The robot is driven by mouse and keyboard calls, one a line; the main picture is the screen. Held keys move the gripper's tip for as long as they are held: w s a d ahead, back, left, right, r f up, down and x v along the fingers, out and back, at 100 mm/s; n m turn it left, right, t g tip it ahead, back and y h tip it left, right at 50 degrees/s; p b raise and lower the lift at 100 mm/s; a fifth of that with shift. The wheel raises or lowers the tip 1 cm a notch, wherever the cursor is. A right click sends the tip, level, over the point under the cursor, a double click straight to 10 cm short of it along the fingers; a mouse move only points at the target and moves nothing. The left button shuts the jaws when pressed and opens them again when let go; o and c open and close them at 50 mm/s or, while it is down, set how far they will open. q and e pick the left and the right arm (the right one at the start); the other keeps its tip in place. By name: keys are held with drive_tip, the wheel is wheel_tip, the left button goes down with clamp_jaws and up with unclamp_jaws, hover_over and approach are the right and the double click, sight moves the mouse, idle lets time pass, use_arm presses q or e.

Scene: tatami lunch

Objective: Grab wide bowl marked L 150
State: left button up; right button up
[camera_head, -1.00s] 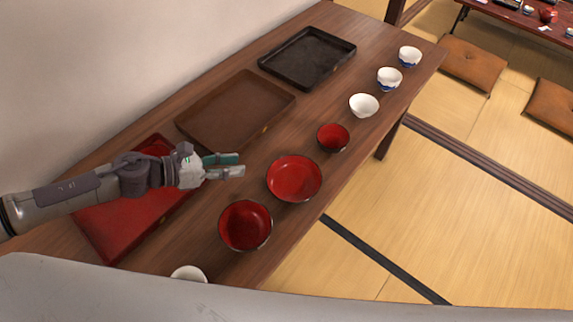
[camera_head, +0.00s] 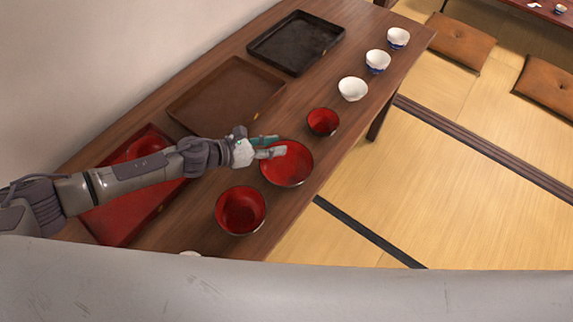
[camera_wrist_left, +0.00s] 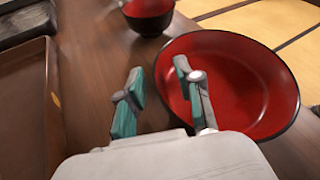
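The wide bowl (camera_head: 293,172) is a shallow red bowl with a dark rim on the wooden counter; no mark on it is readable. In the left wrist view the wide bowl (camera_wrist_left: 255,85) fills the right side. My left gripper (camera_head: 275,147) is open and empty at the bowl's near-left edge. In the left wrist view the left gripper (camera_wrist_left: 160,72) has one finger over the bowl's inside and the other over the counter, with the rim between them in the picture. I cannot tell whether they touch it. My right gripper is not in view.
A deeper red bowl (camera_head: 241,210) and a small red bowl (camera_head: 322,122) stand either side. White bowls (camera_head: 352,88) stand farther along the counter (camera_head: 205,228). A brown tray (camera_head: 215,100), a black tray (camera_head: 292,45) and a red tray (camera_head: 112,222) holding a red bowl lie along the wall.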

use_arm(q)
drive_tip(key=shift+w+d+f, duration=0.1)
drive_tip(key=shift+w+d, duration=0.05)
drive_tip(key=shift+d, duration=0.05)
drive_tip(key=shift+c, duration=0.6)
clamp_jaws()
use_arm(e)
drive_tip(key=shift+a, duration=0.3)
